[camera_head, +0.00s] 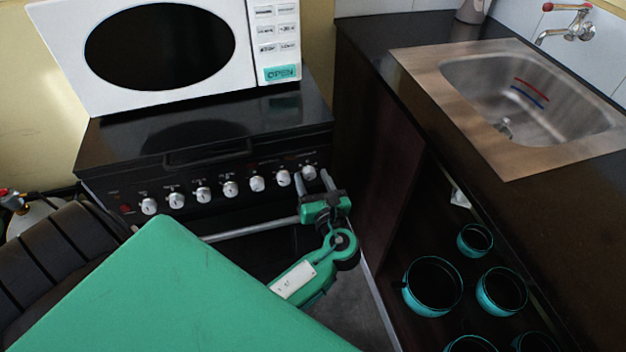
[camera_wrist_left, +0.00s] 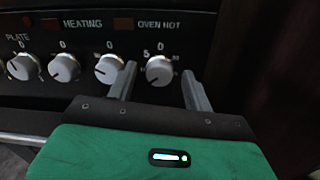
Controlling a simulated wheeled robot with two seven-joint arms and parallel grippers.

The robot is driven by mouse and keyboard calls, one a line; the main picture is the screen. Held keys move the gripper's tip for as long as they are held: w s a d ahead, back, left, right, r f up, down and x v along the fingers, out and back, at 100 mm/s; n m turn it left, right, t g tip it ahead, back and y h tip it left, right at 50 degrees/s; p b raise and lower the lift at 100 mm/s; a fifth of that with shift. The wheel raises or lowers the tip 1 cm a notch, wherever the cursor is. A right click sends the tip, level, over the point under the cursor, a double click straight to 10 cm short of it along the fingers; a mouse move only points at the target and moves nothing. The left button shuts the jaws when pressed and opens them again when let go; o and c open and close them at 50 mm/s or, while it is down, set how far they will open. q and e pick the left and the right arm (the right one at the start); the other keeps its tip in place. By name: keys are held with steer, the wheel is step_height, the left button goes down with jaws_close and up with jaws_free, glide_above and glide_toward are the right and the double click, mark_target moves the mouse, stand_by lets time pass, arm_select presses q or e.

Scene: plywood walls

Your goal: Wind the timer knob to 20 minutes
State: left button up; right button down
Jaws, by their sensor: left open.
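The stove's front panel carries a row of several silver knobs. The rightmost knob (camera_head: 309,173), which I take for the timer knob, also shows in the left wrist view (camera_wrist_left: 159,71), with small dial marks around it and "5" and "0" above. My left gripper (camera_head: 313,178) is open in front of it. In the left wrist view, one finger is on each side of this knob, with gaps showing between knob and fingers. The left finger lies close to the neighbouring knob (camera_wrist_left: 109,69). My right gripper does not show.
A white microwave (camera_head: 170,45) stands on the black stove top (camera_head: 290,112). The oven handle bar (camera_head: 250,229) runs below the knobs. To the right are a dark counter with a sink (camera_head: 530,85) and a shelf of teal pots (camera_head: 432,286). The cabinet side (camera_head: 380,190) is close beside my gripper.

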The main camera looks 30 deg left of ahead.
arm_select(q)
steer(key=v, duration=1.3)
steer(key=shift+s+d, duration=0.2)
steer(key=shift+d, duration=0.1)
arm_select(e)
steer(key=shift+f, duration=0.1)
